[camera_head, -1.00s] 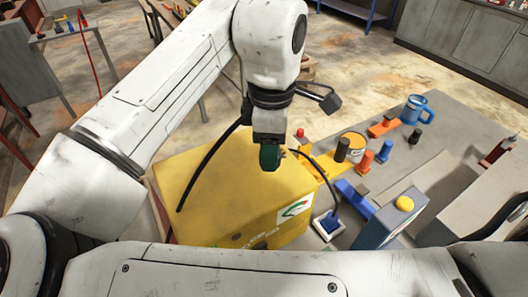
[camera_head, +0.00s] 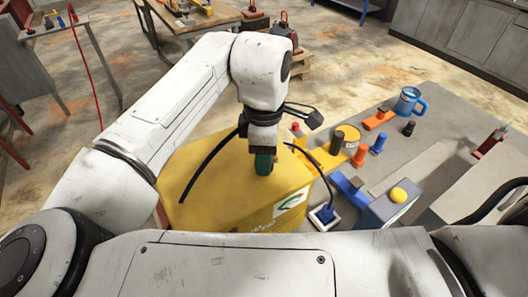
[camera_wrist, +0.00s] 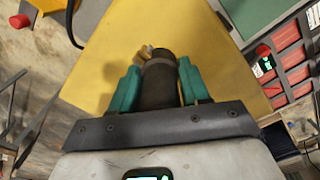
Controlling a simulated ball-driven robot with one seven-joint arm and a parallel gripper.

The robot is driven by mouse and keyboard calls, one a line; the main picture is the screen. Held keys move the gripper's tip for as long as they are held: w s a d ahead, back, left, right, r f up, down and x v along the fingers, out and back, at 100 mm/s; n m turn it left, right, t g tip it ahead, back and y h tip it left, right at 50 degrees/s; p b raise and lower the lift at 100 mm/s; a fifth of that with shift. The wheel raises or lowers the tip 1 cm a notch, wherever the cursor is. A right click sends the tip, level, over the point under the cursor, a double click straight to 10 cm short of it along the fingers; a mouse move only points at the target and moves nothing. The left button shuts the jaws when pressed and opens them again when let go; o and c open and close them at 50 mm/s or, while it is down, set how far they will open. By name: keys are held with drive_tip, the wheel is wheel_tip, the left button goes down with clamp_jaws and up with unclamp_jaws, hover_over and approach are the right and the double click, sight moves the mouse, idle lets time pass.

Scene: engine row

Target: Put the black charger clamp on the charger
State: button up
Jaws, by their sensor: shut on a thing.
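My gripper (camera_head: 263,165) has teal fingers and hangs above the large yellow box (camera_head: 225,195), which has a green and red logo on its front. In the wrist view the teal fingers (camera_wrist: 158,88) are shut on a dark cylindrical grip with a brass-coloured jaw at its far end, which looks like the black charger clamp (camera_wrist: 158,82). In the head view the clamp is hidden by the fingers. Black cables arch on both sides of the gripper. A grey-blue box (camera_head: 372,215) with a yellow knob stands right of the yellow box. I cannot tell which box is the charger.
The grey bench at right holds a blue mug (camera_head: 409,101), a yellow can (camera_head: 350,138), an orange piece (camera_head: 380,118) and small coloured pegs. A blue piece in a white tray (camera_head: 325,216) lies beside the yellow box. A wooden table (camera_head: 185,20) stands behind.

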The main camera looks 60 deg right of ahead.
drive_tip(key=o, duration=1.3)
drive_tip(key=shift+r, duration=0.1)
wheel_tip(320, 180, up, 12)
drive_tip(key=shift+r+b, duration=0.1)
drive_tip(key=shift+b, duration=0.35)
